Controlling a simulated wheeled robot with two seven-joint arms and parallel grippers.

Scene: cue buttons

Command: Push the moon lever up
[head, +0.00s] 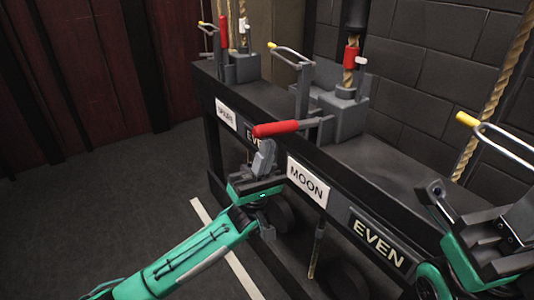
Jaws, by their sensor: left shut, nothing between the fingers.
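The moon lever has a red handle (275,129) on a dark arm that sticks out low from a grey block, above the white MOON label (308,182). The handle lies roughly level and points left. My left gripper (264,156) is shut and empty, with its fingertips just below the red handle. I cannot tell whether they touch it. My right arm shows at the right edge; its gripper (520,215) is partly cut off and its jaws are unclear.
A black rail (390,195) carries several lever blocks with yellow-tipped metal bars, such as the near one (500,138). Another red-handled lever (223,31) stands upright at the far left. A dark EVEN label (378,240) is right of MOON. Ropes hang behind; open floor is left.

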